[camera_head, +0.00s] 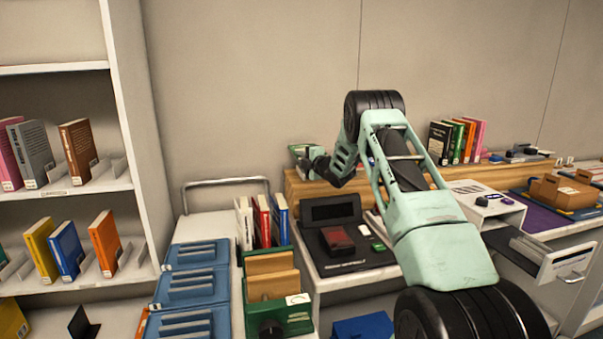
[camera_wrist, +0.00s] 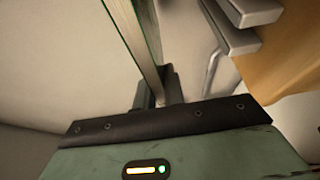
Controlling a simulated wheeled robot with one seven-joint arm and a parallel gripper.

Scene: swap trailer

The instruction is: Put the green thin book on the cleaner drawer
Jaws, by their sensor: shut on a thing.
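My gripper (camera_wrist: 158,92) is shut on a thin book (camera_wrist: 134,30) with green covers and pale page edges. In the wrist view the book stands up from between the dark fingers and runs out of the top of the picture. In the head view my gripper (camera_head: 303,151) is small, at the far end of my arm, above the back wooden ledge. I cannot make out the book there. An open drawer (camera_head: 548,259) with a pale front and a label sticks out at the right; I cannot tell whether it is the cleaner drawer.
Blue trays (camera_head: 190,288) and a green box with wooden dividers (camera_head: 270,285) stand at front left. A dark device (camera_head: 335,238) sits on the middle counter. Several upright books (camera_head: 457,141) line the back ledge (camera_head: 400,186). A white bookshelf (camera_head: 130,150) stands at left.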

